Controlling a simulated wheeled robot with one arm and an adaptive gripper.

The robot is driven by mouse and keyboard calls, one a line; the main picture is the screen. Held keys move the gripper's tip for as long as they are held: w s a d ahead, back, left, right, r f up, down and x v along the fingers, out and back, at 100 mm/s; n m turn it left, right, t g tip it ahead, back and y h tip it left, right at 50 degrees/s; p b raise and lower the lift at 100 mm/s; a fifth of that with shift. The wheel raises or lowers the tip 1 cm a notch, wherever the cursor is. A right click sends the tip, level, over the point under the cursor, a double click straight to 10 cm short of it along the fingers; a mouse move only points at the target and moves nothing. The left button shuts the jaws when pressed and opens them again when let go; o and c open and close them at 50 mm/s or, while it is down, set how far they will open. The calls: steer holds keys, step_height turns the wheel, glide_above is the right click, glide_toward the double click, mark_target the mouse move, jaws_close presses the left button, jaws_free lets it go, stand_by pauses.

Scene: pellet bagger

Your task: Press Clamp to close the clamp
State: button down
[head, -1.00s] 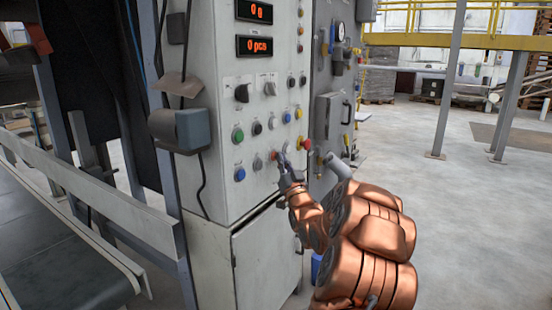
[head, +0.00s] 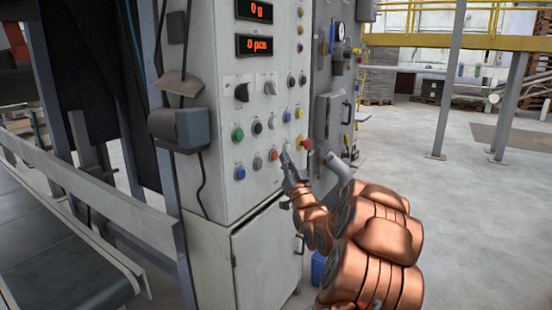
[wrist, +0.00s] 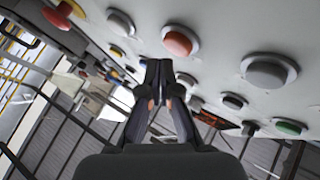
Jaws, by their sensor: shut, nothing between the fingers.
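The grey control panel (head: 222,200) carries rows of buttons and knobs; the small labels are unreadable, so I cannot tell which is Clamp. In its lower row are a blue button (head: 240,174), a grey button (head: 257,163), an orange-red button (head: 273,155) and a red mushroom button (head: 305,143). My gripper (head: 286,158) is shut and empty in front of this row, just right of the orange-red button. In the wrist view the closed fingertips (wrist: 160,66) point at the panel, below the orange-red button (wrist: 180,41) and a pale button (wrist: 120,22). Contact is not visible.
A grey box (head: 180,129) juts from the panel's left side, beside a conveyor (head: 65,250). Open floor lies right.

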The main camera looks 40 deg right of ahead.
steer(key=s+d+b, duration=0.1)
steer(key=s, duration=0.4)
steer(key=shift+s+d, duration=0.35)
steer(key=shift+s, duration=0.05)
stand_by(0.8)
